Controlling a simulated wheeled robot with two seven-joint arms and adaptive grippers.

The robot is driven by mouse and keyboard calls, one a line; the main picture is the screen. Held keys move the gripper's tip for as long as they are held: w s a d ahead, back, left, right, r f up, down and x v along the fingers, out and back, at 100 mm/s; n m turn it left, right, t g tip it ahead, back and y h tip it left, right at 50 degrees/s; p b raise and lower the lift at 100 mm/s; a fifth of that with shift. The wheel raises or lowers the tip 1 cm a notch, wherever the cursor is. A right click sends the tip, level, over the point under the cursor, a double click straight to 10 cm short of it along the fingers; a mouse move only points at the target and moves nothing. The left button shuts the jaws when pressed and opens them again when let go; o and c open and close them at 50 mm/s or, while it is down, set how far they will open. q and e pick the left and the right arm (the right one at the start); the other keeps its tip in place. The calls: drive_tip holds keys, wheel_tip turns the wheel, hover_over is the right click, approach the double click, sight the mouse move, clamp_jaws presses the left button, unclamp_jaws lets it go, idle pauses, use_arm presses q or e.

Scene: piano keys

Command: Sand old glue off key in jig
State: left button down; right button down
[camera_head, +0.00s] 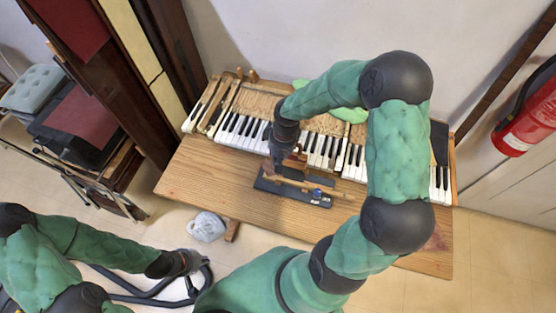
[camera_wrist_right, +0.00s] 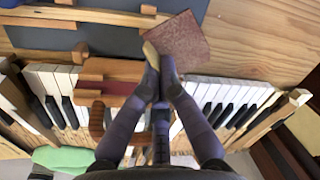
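The key (camera_head: 308,184) is a pale wooden stick lying across the dark grey jig (camera_head: 322,201) at the table's front middle. The jig has a small blue part (camera_head: 317,192). In the right wrist view the jig board (camera_wrist_right: 105,40) is at the upper left, with the wooden key (camera_wrist_right: 85,13) along it. My right gripper (camera_head: 279,165) is over the jig's back left side. Its fingertips (camera_wrist_right: 159,75) are nearly together on a reddish-brown piece of sandpaper (camera_wrist_right: 180,42) with a yellowish edge. My left gripper (camera_head: 190,262) is off the table at lower left; its fingers are unclear.
The wooden table (camera_head: 205,170) carries the piano keyboard (camera_head: 240,133) along its back. A wood block with red on it (camera_wrist_right: 110,82) is left of the fingers. Green cloth (camera_head: 345,114) lies behind the keys. A white-grey object (camera_head: 206,227) is below the table's front edge.

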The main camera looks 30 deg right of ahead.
drive_tip(key=shift+r, duration=0.1)
wheel_tip(320, 180, up, 3)
drive_tip(key=shift+p, duration=1.1)
